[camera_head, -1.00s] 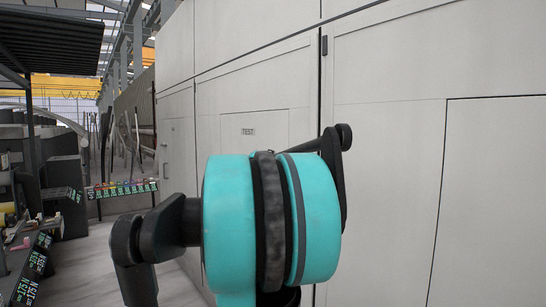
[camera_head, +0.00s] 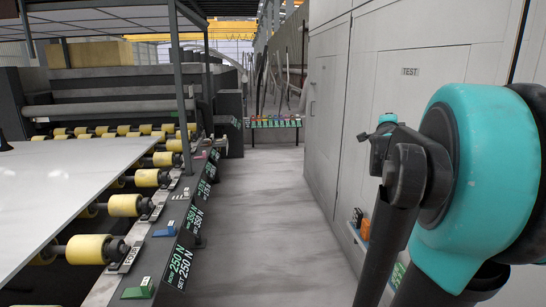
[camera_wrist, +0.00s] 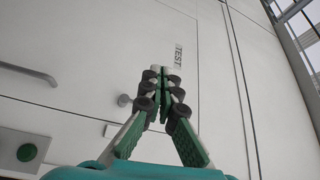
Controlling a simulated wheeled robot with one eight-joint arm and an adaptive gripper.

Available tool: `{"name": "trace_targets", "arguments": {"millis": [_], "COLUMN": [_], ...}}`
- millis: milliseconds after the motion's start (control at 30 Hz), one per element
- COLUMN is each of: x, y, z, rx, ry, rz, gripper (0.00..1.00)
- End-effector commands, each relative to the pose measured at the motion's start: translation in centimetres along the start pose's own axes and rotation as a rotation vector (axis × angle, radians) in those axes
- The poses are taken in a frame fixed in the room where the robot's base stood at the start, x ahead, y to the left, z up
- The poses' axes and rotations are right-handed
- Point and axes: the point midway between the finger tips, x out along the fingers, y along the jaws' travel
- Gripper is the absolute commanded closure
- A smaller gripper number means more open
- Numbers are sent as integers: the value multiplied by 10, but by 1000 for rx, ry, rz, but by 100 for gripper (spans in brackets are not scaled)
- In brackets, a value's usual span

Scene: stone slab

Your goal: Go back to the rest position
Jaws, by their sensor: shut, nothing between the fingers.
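My gripper (camera_wrist: 160,72) shows in the wrist view with its two green-padded fingers together at the tips and nothing between them. It points at a pale cabinet wall with a TEST label (camera_wrist: 178,52), and looks apart from it, though the distance is hard to tell. In the head view my arm, teal and black, fills the right side. The gripper fingers are not clearly seen there.
Pale cabinets (camera_head: 410,110) line the right side close to my arm. At left a pale slab (camera_head: 60,185) lies on a conveyor with yellow rollers (camera_head: 125,205). A grey floor aisle (camera_head: 265,200) runs clear between them to a rack of coloured items (camera_head: 275,122).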

Motion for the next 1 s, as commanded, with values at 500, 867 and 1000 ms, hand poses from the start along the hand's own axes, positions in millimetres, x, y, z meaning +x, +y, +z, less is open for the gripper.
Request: {"name": "trace_targets", "arguments": {"millis": [500,867,1000], "x": [-194,-356,-384], "y": [217,361,383], "z": [194,166,148], "rx": [-805,-1300,-1389], "ry": [-842,-1273,-1346], "rz": [241,477,536], "gripper": [100,100,100]}}
